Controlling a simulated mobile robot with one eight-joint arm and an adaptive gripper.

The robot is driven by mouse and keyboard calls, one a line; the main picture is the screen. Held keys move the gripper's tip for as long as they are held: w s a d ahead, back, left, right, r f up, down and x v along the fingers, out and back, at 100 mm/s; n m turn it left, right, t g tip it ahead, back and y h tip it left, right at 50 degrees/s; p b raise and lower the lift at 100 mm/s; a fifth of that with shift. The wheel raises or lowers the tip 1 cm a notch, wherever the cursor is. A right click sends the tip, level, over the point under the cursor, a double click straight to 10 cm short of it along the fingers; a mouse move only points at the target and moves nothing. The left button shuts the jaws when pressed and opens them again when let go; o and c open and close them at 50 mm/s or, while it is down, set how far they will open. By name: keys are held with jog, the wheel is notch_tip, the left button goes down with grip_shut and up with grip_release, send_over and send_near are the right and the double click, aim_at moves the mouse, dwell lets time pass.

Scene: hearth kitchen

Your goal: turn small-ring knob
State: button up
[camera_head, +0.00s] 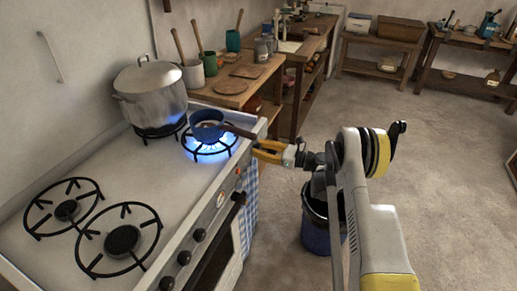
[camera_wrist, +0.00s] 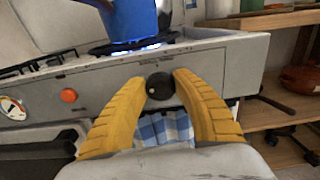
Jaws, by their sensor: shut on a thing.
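A round black knob (camera_wrist: 160,86) sits on the stove's front panel, near its right end, beneath the lit burner. My gripper (camera_wrist: 163,80) has its yellow fingers on either side of the knob and is shut on it. In the head view my gripper (camera_head: 269,151) is at the stove's right front corner, and the knob is not clearly seen there. A blue pan (camera_head: 207,125) stands on the burner with blue flames (camera_head: 207,149) under it. The pan also shows in the wrist view (camera_wrist: 134,18).
A big lidded pot (camera_head: 151,88) stands on the back burner, with a blue glow under it. An orange button (camera_wrist: 68,95) and a gauge (camera_wrist: 12,108) are left of the knob. A checked cloth (camera_wrist: 162,129) hangs below. A bin (camera_head: 317,231) stands on the floor.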

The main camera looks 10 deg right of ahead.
jog(key=n, duration=0.6)
jog(key=shift+a, duration=0.1)
jog(key=n, duration=0.6)
jog(key=shift+s+f, duration=0.1)
jog(key=shift+n, duration=0.4)
jog(key=o, duration=1.2)
jog(key=v, duration=1.2)
